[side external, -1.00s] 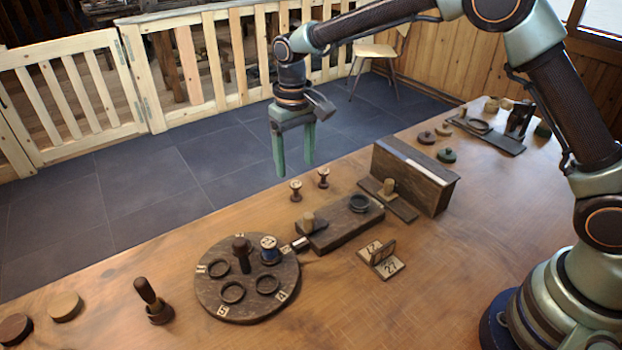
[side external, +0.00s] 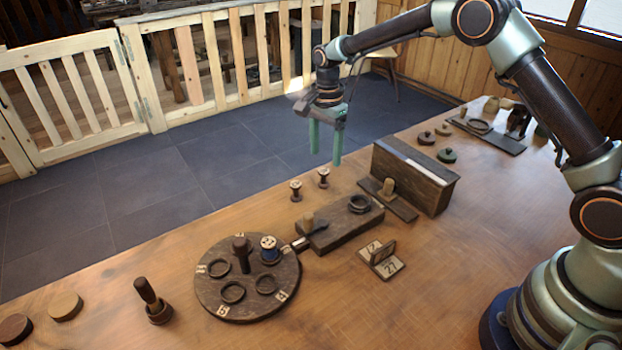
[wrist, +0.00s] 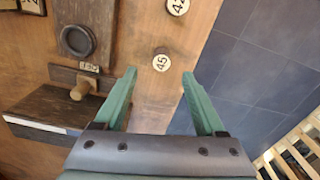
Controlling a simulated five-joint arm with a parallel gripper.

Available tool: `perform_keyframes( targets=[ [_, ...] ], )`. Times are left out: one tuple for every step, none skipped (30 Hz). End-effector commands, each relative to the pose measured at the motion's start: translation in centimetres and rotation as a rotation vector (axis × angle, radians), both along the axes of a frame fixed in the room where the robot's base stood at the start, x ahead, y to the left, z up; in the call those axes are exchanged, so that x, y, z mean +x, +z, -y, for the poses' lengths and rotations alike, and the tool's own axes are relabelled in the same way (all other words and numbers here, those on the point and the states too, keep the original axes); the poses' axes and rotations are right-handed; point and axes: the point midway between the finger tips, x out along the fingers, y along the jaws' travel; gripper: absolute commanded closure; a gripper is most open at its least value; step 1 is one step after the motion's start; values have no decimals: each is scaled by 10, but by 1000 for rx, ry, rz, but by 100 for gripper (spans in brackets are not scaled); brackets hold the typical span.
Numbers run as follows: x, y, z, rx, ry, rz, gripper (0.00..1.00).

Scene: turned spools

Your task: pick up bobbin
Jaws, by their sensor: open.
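Two small dark spools with pale numbered tops stand upright on the table's far edge, the left one (side external: 296,190) and the right one (side external: 323,177). In the wrist view one top reads 45 (wrist: 161,61) and the other 42 (wrist: 177,6). A blue-wound spool (side external: 269,252) stands on the round dark turntable (side external: 212,290). I cannot tell which of these is the bobbin. My gripper (side external: 326,157) is open and empty, above the right small spool. In the wrist view my gripper (wrist: 159,80) has the 45 spool just beyond the gap between its fingertips.
A dark block with a ring (side external: 340,228) and a tall box (side external: 415,178) stand right of the small spools. A number stand (side external: 381,262) is nearer the front. Beyond the table edge is tiled floor (side external: 160,180). The front middle of the table is clear.

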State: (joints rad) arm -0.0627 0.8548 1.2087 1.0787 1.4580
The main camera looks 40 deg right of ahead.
Motion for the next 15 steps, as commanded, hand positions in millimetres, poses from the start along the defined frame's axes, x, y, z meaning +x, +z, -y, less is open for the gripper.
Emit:
perform_keyframes(
  targets=[
    [-1, -9, 0, -1, 1, -3, 28],
    [-1, -12, 0, -1, 1, -3, 28],
    [-1, -17, 0, -1, 2, -3, 28],
    [0, -19, 0, 0, 2, -2, 28],
    [0, -21, 0, 0, 2, -1, 28],
    [0, -23, 0, 0, 2, 0, 28],
    [0, -25, 0, 0, 2, 0, 28],
    [0, -26, -1, 0, 3, -1, 28],
    [0, -29, -1, 0, 3, -2, 28],
    [0, -32, -1, 0, 3, -2, 28],
    [0, -36, -1, 0, 3, -2, 28],
    [0, -42, -1, 0, 3, -2, 28],
    [1, -47, -2, -1, 3, -3, 28],
    [1, -51, -2, -1, 3, -3, 28],
    [1, -57, -2, 0, 3, -2, 28]
  ],
)
